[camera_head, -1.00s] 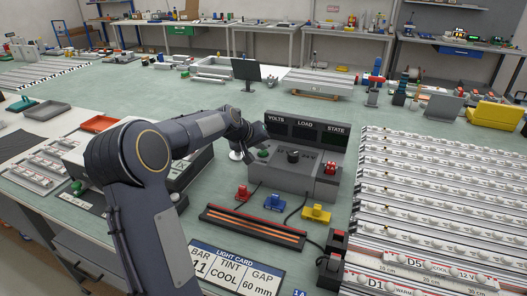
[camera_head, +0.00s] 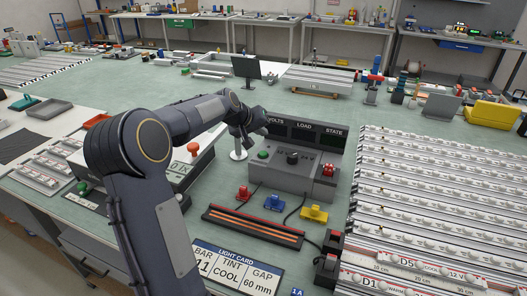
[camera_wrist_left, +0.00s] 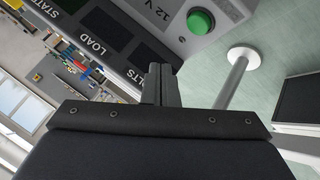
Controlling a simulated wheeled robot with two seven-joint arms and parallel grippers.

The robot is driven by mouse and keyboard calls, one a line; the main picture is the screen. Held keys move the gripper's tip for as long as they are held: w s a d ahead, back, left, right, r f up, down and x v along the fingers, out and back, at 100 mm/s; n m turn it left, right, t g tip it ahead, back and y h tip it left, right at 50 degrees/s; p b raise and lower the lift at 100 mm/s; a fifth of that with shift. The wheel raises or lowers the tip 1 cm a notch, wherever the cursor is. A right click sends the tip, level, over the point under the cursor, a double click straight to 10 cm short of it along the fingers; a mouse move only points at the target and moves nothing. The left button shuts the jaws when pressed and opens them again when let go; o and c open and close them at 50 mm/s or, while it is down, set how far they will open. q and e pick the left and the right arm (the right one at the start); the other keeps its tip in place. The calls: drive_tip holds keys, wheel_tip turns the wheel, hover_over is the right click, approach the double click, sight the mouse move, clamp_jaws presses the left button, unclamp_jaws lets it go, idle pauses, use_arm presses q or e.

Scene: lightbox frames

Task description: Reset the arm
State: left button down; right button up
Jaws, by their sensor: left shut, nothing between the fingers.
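My left arm comes in from the left in the head view. Its gripper (camera_head: 249,140) is in front of the left end of the grey test unit (camera_head: 285,176) and hides part of the "VOLTS" label. In the left wrist view the two fingers (camera_wrist_left: 160,84) are together and empty. Beyond them are the unit's "LOAD" panel (camera_wrist_left: 95,42) and green button (camera_wrist_left: 200,22). My right gripper is not in view.
A box with a red button (camera_head: 193,148) is partly hidden behind my forearm. The light card (camera_head: 235,266) and a dark tray with orange strips (camera_head: 253,228) lie in front of the unit. Rows of light bars (camera_head: 440,200) fill the right side.

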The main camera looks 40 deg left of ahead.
use_arm(q)
drive_tip(key=s+d+r+m+g+h, duration=0.1)
drive_tip(key=s+d+r+m, duration=0.1)
drive_tip(key=s+d, duration=0.65)
drive_tip(key=s+d+r+m+g+h, duration=0.1)
drive_tip(key=s+d+r+m, duration=0.1)
drive_tip(key=s+d, duration=0.65)
drive_tip(key=s+d+f+m, duration=0.1)
drive_tip(key=s+d+f, duration=0.3)
drive_tip(key=s, duration=0.4)
drive_tip(key=s+d+f+m+g+h, duration=0.1)
drive_tip(key=s+d+f+m, duration=0.1)
drive_tip(key=s+d+f, duration=0.2)
drive_tip(key=s+d, duration=0.3)
drive_tip(key=s, duration=0.1)
drive_tip(key=shift+s+d+f+g+h, duration=0.15)
drive_tip(key=shift+s+f+g+h, duration=0.1)
drive_tip(key=shift+s+g+h, duration=0.05)
